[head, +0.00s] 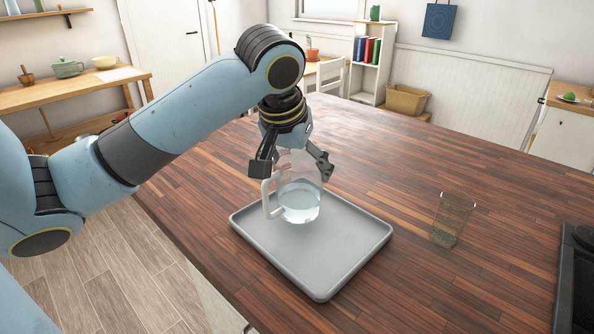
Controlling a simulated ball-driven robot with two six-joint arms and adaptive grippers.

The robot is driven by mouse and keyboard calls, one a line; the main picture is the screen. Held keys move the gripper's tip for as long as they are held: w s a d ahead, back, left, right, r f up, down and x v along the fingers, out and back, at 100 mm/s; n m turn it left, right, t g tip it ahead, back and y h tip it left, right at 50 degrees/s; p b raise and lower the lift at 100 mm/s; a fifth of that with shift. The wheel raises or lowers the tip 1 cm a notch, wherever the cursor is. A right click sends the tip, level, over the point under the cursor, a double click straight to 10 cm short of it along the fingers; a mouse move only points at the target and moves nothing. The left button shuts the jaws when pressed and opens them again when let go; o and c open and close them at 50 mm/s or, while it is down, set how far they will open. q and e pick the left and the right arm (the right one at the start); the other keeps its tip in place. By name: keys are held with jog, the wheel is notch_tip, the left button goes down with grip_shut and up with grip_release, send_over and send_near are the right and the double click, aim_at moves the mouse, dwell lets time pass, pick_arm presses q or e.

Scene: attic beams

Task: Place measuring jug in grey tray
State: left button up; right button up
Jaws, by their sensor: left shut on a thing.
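A clear measuring jug (299,203) with a pale handle on its left side stands upright over the back left part of the grey tray (318,268). I cannot tell whether its base touches the tray. The tray lies flat on the dark wooden worktop. My left gripper (291,172) points down from above and is shut on the jug's upper part, which its fingers partly hide. My right gripper is not in view.
A clear drinking glass (452,220) stands on the worktop right of the tray. A black appliance (575,280) is at the right edge. The worktop (400,165) behind the tray is clear.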

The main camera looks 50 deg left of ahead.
pick_arm(q)
notch_tip(320, 180, down, 2)
jog(key=shift+f, duration=0.15)
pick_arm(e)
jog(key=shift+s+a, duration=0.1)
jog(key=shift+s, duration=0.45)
pick_arm(q)
jog(key=shift+f, duration=0.1)
jog(key=o, duration=1.4)
jog(key=shift+o, duration=0.2)
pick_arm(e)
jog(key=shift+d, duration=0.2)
pick_arm(q)
jog(key=shift+s+r, duration=0.1)
jog(key=shift+r, duration=0.25)
jog(key=p+v, duration=0.1)
jog(key=v, duration=1)
jog(key=shift+r, duration=0.2)
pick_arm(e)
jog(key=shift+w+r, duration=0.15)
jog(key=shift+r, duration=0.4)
